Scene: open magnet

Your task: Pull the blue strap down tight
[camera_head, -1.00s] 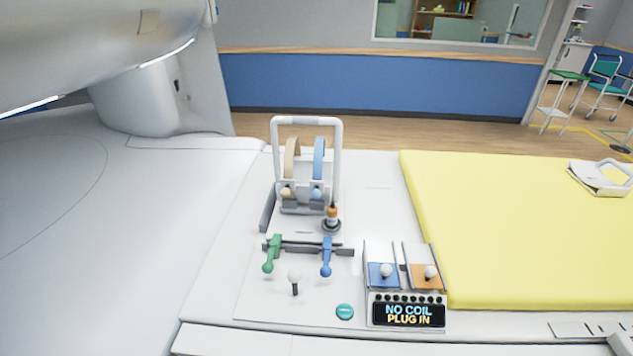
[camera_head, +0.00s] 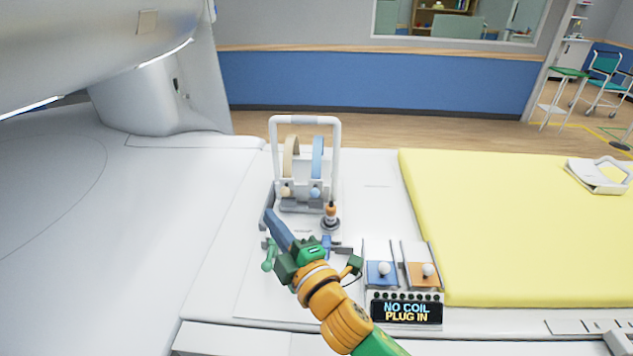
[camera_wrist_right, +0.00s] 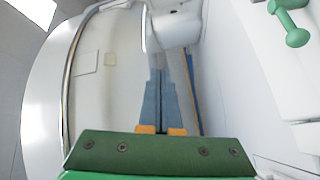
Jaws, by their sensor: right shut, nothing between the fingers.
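The blue strap (camera_head: 318,155) arches up inside the white frame (camera_head: 337,140), beside a beige strap (camera_head: 290,158). A blue ball end (camera_head: 315,192) sits at the blue strap's lower front. My right gripper (camera_head: 268,212) is shut and empty. Its blue-grey fingers point up and left, in front of the frame and left of the blue strap, apart from it in the picture. In the right wrist view the fingers (camera_wrist_right: 158,75) lie together with nothing between them; the blue strap does not show there. My left gripper is not in view.
A green lever (camera_head: 268,262) stands left of my right gripper, which hides most of a blue lever (camera_head: 327,243). An orange-topped plug (camera_head: 331,212) stands to the right. A panel with two white knobs (camera_head: 384,268) (camera_head: 428,270) and a yellow mat (camera_head: 500,230) lie further right.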

